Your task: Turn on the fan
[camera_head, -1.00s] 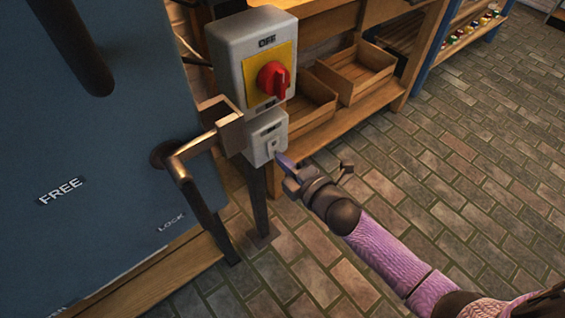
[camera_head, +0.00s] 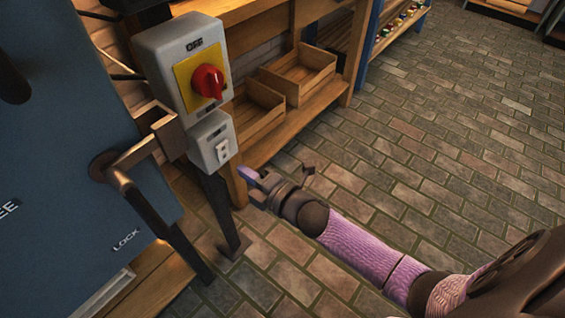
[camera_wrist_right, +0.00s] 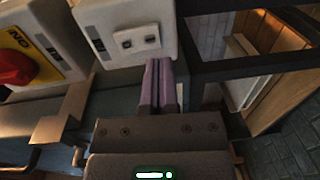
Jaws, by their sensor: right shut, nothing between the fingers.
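A grey switch box (camera_head: 150,40) on a post carries a red rotary knob (camera_head: 207,81) on a yellow plate, with "OFF" above it. Below it is a smaller grey box (camera_head: 206,150) with a small white switch (camera_head: 222,149) on its face. My right gripper (camera_head: 246,174) is shut and empty, its purple fingertips just below and right of the small box. In the right wrist view, the purple fingers (camera_wrist_right: 157,88) lie together, with tips just below the small switch plate (camera_wrist_right: 137,40); contact cannot be told. The fan is not identifiable. My left gripper is not in view.
A blue door (camera_head: 70,170) marked "LOCK" with a metal handle (camera_head: 125,170) stands at left. Wooden shelves with crates (camera_head: 300,72) are behind the switch post. The brick floor (camera_head: 430,150) at right is open.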

